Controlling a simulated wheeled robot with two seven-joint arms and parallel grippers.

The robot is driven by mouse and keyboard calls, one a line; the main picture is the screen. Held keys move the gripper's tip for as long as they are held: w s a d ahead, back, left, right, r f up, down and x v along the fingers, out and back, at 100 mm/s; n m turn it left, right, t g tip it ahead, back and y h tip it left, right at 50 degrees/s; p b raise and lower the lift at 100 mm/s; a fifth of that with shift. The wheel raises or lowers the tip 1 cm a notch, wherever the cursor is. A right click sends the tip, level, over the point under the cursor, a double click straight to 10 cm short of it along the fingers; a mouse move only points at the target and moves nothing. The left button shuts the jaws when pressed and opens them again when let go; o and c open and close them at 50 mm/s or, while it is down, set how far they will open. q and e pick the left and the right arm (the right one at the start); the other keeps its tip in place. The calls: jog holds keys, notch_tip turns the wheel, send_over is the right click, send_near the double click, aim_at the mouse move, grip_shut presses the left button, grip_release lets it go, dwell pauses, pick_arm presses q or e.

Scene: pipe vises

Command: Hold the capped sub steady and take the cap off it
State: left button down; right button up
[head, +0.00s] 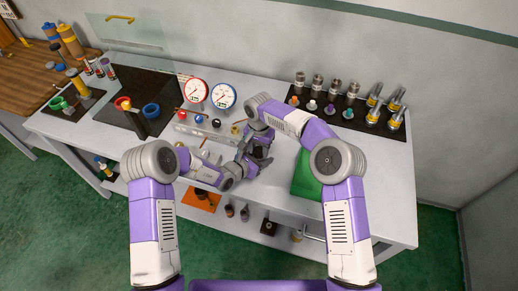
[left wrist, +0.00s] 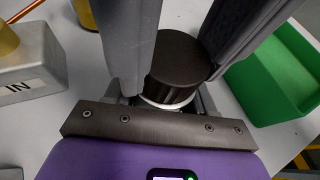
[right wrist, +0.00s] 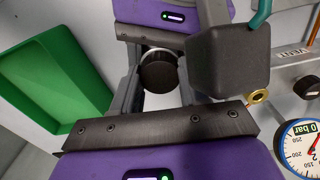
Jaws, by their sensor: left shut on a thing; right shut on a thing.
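The capped sub shows in the left wrist view as a black, ridged round cap (left wrist: 175,75) above a silver band (left wrist: 165,103). In the right wrist view the dark cap (right wrist: 159,76) lies between my right fingers, with a bit of bright metal beyond it. My left gripper (left wrist: 188,70) is shut on the sub; my right gripper (right wrist: 158,80) is shut on the cap. The two grippers face each other closely over the bench in the head view, right one (head: 258,150). The exact finger contacts are partly hidden, and the cap appears seated on the sub.
A green tray (head: 306,178) lies right of my grippers. Two gauges (head: 196,90) and a grey manifold block (left wrist: 30,72) marked IN stand close to them on the left. Metal fittings stand on a black mat (head: 372,122) at the back right. Bare bench (head: 385,190) lies at the right.

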jog(key=o, duration=1.2)
jog(key=shift+c, duration=0.2)
notch_tip(320, 180, up, 4)
jog(key=shift+r, duration=0.25)
jog(key=shift+c, duration=0.3)
notch_tip(320, 180, up, 2)
jog(key=shift+r+m, duration=0.15)
jog(key=shift+m, duration=0.95)
jog(key=shift+c, duration=0.2)
jog(key=shift+r+m, duration=0.4)
jog(key=shift+m, duration=0.2)
notch_tip(320, 180, down, 8)
jog(key=shift+r, duration=0.2)
